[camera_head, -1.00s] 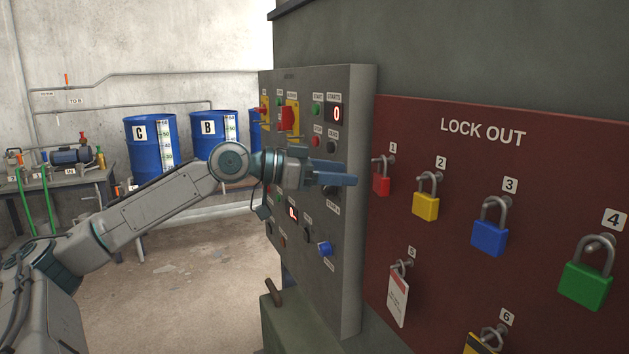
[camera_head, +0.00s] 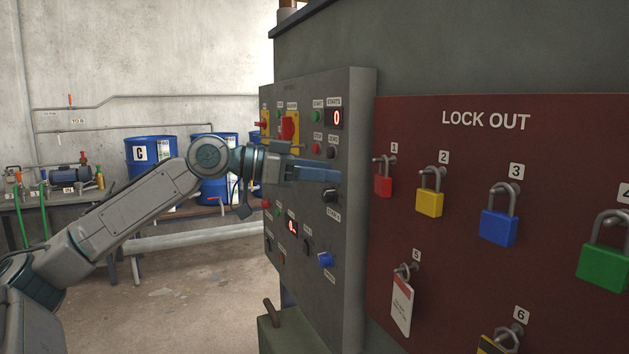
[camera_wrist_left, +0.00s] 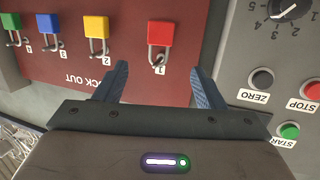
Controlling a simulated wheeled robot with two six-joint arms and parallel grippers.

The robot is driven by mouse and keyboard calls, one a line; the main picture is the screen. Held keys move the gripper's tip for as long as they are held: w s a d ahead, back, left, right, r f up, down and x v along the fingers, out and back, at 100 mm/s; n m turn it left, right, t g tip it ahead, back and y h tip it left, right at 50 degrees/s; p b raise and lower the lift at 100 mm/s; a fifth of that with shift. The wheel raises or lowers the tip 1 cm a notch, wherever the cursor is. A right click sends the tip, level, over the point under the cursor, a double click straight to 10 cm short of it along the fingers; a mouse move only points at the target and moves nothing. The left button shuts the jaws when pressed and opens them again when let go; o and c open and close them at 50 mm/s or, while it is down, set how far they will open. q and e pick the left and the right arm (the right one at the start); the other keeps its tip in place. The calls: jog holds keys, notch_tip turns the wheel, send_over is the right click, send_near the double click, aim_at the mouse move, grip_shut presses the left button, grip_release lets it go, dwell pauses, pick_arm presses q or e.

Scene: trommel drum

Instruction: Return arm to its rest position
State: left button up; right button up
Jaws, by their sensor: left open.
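My left gripper (camera_head: 325,173) is in front of the grey control panel (camera_head: 356,230) in the head view, near its right side. Its blue fingers look empty. In the left wrist view the two fingers (camera_wrist_left: 160,85) are spread apart, with nothing between them. Beyond them the red padlock (camera_wrist_left: 161,34) hangs on the lock-out board (camera_wrist_left: 125,65), and the panel's knobs and buttons are at the right. My left arm reaches in from the left and hides part of the panel. My right gripper is in neither view.
The dark red lock-out board (camera_head: 440,270) fills the right side, with yellow (camera_head: 430,203), blue (camera_head: 498,228) and green (camera_head: 604,267) padlocks. Blue drums (camera_head: 151,150) stand behind my arm, and a bench with a pump (camera_head: 66,173) is at the far left. The floor at left is open.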

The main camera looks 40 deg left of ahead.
pick_arm(q)
jog(key=shift+s+a+r+b, duration=0.1)
jog(key=shift+s+a+b, duration=0.15)
jog(key=shift+s+b, duration=0.2)
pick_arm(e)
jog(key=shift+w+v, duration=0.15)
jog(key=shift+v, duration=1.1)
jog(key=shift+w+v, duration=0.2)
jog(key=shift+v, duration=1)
